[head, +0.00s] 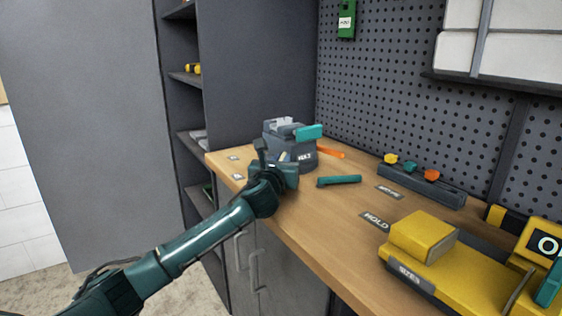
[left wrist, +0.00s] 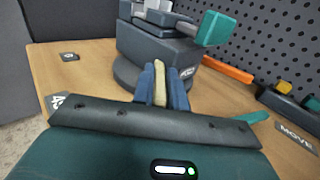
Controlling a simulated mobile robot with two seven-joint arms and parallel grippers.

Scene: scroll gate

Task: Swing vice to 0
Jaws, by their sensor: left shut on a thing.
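The vice (head: 297,151) stands at the far left end of the wooden bench, grey, on a round base, with a teal block (head: 309,132) at its upper right. It fills the top of the left wrist view (left wrist: 155,45). My left gripper (head: 278,163) is at its near side. In the left wrist view its blue fingers (left wrist: 161,85) are shut on a pale upright tab (left wrist: 160,84) in front of the vice body. Whether the tab joins the base is hidden. Small bench labels lie left of the vice, one by my wrist (left wrist: 57,101) and one farther back (left wrist: 69,57).
An orange bar (head: 328,152) sticks out right of the vice. A teal bar (head: 339,181) lies on the bench. A grey rack with coloured knobs (head: 423,181) and a yellow machine (head: 440,265) stand farther right. A pegboard (head: 380,100) backs the bench; shelves stand left.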

